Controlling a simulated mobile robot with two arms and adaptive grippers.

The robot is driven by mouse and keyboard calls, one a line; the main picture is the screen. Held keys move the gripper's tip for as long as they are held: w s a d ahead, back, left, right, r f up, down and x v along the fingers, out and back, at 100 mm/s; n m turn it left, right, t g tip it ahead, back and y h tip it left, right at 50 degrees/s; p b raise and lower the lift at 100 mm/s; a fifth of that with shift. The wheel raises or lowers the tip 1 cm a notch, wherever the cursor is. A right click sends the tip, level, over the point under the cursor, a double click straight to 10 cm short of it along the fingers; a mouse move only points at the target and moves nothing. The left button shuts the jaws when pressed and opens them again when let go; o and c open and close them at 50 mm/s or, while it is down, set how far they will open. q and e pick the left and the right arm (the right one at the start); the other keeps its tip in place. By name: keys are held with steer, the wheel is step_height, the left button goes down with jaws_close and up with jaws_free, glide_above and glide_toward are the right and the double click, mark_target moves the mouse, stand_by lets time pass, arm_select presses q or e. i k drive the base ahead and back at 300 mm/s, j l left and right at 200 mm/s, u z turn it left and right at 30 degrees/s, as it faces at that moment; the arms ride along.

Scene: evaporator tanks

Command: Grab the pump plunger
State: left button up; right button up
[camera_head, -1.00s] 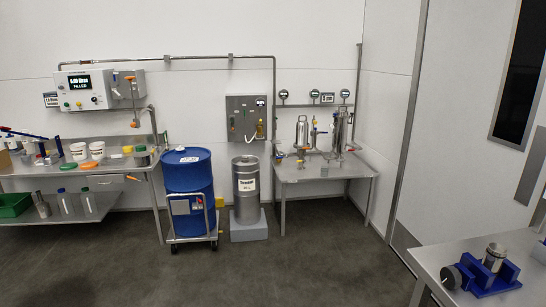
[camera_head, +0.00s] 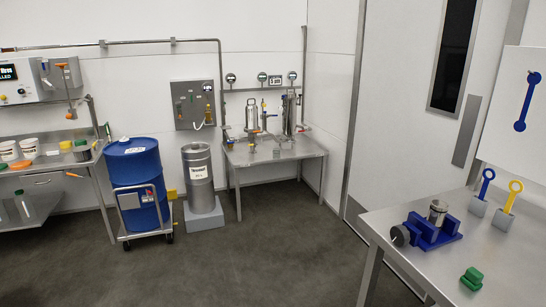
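Neither of my grippers is in view. I cannot tell for certain which item is the pump plunger. On the bench (camera_head: 440,275) at the right, a blue vise-like fixture (camera_head: 430,236) with a black knob holds an upright metal cylinder (camera_head: 437,211). Behind it, a blue ring-topped tool (camera_head: 487,182) and a yellow ring-topped tool (camera_head: 512,196) stand in grey blocks. A green block (camera_head: 472,279) lies near the front. A blue wrench-shaped item (camera_head: 527,103) shows on a white board at the right edge.
A blue drum (camera_head: 137,183) on a cart and a steel container (camera_head: 198,178) on a grey block stand by the back wall. A steel table (camera_head: 275,155) with filter housings is beside them. A workbench (camera_head: 48,160) is at the left. The middle floor (camera_head: 270,255) is clear.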

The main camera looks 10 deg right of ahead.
mark_target(438, 210)
steer(key=z, duration=1.4)
steer(key=l, duration=1)
steer(key=k+j+z, duration=0.05)
steer(key=k, duration=0.05)
